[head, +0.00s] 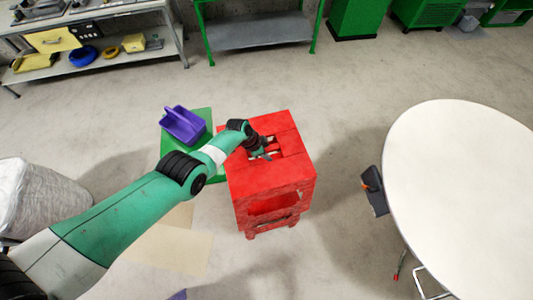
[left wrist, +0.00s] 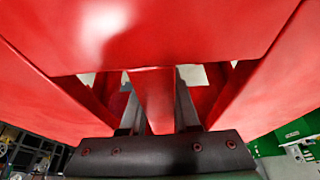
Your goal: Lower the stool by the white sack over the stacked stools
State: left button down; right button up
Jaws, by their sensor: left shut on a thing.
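A red stool (head: 262,182) with a slotted top stands in the middle of the head view. My left gripper (head: 263,155) reaches down to the slots in its top and is shut on the bar between them. In the left wrist view the two dark fingers (left wrist: 158,100) close on either side of the red bar, with the red seat (left wrist: 190,35) filling the picture. More red legs and boards (head: 272,222) show below the seat; I cannot tell whether they belong to this stool or another under it. The white sack (head: 45,200) is at the left edge. My right gripper is out of view.
Flat tan sheets (head: 170,250) lie on the floor in front.

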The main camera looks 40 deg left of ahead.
pick_arm(q)
notch_tip(320, 180, down, 9)
jog(key=b, duration=0.8)
jog(key=shift+r, duration=0.2)
jog(key=shift+w, duration=0.1)
notch_tip(320, 180, down, 14)
jog(key=b, duration=1.4)
dwell(0.3)
jog(key=shift+f, duration=0.1)
jog(key=shift+f+b, duration=2.15)
jog(key=shift+b, duration=0.25)
jog(key=c, duration=0.7)
grip_release()
jog(key=shift+o, duration=0.7)
